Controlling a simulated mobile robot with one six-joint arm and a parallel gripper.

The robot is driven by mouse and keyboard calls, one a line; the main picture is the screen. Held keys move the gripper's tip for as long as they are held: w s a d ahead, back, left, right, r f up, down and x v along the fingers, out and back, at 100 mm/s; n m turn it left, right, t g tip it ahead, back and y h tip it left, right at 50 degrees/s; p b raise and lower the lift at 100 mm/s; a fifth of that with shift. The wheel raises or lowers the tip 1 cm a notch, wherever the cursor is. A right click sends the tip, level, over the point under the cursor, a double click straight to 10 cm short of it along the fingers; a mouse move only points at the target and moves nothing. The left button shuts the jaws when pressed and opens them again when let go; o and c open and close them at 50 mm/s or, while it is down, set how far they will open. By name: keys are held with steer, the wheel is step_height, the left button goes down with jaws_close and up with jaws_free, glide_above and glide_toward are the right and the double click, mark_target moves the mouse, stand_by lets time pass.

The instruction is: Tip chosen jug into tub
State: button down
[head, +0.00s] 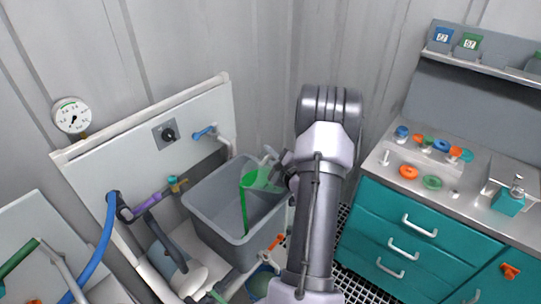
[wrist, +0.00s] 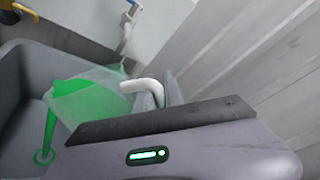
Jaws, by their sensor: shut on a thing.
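A translucent jug (head: 268,181) with green liquid is tilted steeply over the grey tub (head: 207,207). The jug also shows in the wrist view (wrist: 97,92), its mouth toward the left. A green stream (head: 244,208) falls from its lip into the tub, and in the wrist view it meets a small green ring on the tub floor (wrist: 44,157). My gripper (head: 284,167) is shut on the jug's white handle (wrist: 142,86), at the tub's right side. The dark wrist housing hides the jug's lower part in the wrist view.
A white panel with a gauge (head: 72,116) and a blue-handled tap (head: 204,132) stands behind the tub. Pipes and hoses crowd the left front. A teal cabinet (head: 400,235) with small coloured parts on top stands at right.

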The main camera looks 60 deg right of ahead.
steer(key=shift+w, duration=0.1)
stand_by(0.4)
steer(key=shift+w+a+f+n+b, duration=0.15)
steer(key=shift+w+a+n+b, duration=0.35)
steer(key=shift+n+b, duration=0.55)
steer(key=shift+s+a, duration=0.1)
steer(key=shift+a, duration=0.05)
steer(key=shift+w+a+f+n+g+h+b, duration=0.25)
steer(key=shift+a+f+n+g+h+b, duration=0.1)
steer(key=shift+b, duration=0.6)
steer(key=shift+w+a+f+n+b, duration=0.1)
steer(key=shift+w+a+n+b, duration=0.25)
steer(key=shift+b, duration=0.3)
